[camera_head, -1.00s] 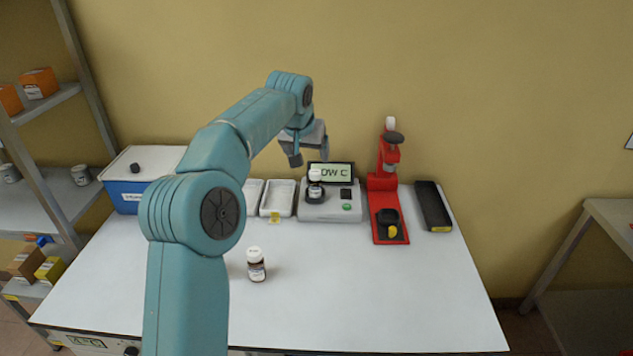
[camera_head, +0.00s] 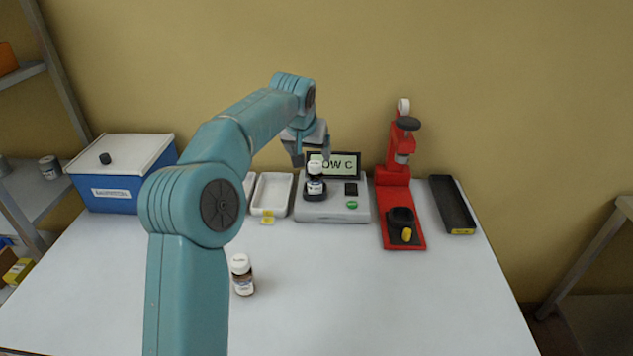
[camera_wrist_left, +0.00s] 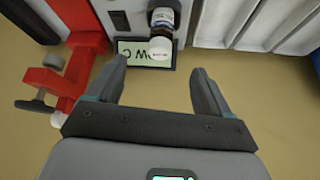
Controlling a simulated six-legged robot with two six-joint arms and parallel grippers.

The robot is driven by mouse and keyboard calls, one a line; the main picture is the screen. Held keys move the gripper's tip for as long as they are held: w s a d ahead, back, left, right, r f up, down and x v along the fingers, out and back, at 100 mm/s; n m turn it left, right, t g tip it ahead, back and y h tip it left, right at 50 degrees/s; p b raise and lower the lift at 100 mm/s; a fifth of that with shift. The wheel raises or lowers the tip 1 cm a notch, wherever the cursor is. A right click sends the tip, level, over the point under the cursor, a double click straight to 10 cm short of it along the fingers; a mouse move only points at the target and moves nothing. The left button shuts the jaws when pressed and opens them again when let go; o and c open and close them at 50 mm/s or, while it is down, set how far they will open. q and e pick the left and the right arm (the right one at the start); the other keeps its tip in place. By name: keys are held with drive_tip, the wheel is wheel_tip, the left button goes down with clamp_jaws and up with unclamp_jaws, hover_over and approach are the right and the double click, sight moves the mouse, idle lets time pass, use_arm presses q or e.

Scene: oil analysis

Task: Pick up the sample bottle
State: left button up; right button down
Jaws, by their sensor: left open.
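One small bottle (camera_head: 315,183) with a white cap and a white label stands upright on the grey analyser (camera_head: 335,208), in front of its screen. My left gripper (camera_head: 311,161) is open and empty, just above and behind this bottle's cap. In the left wrist view the same bottle (camera_wrist_left: 164,18) shows beyond and between the open fingers (camera_wrist_left: 158,72), apart from them. A second, brown bottle (camera_head: 243,280) with a white cap stands on the bare table front, right of my arm. The right gripper is not in view.
White trays (camera_head: 271,194) lie left of the analyser. A red press-like stand (camera_head: 391,180) and a black tray (camera_head: 452,206) stand to its right. A blue box (camera_head: 112,190) is at the back left. The front right of the white table (camera_head: 400,300) is clear.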

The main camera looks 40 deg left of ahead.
sight(313, 170)
use_arm(q)
drive_tip(key=p+x, duration=0.1)
drive_tip(key=x, duration=0.8)
drive_tip(key=shift+s+f, duration=0.1)
drive_tip(key=shift+s, duration=0.05)
drive_tip(key=shift+a+f, duration=0.2)
drive_tip(key=shift+f, duration=0.05)
drive_tip(key=p+x, duration=0.1)
drive_tip(key=x, duration=0.3)
drive_tip(key=shift+d+p, duration=0.1)
drive_tip(key=shift+p, duration=0.25)
drive_tip(key=shift+w+f, duration=0.35)
drive_tip(key=shift+s+r, duration=0.1)
drive_tip(key=shift+s, duration=0.05)
drive_tip(key=shift+c, duration=0.6)
drive_tip(key=c, duration=1)
drive_tip(key=shift+c, duration=0.5)
drive_tip(key=shift+r, duration=0.1)
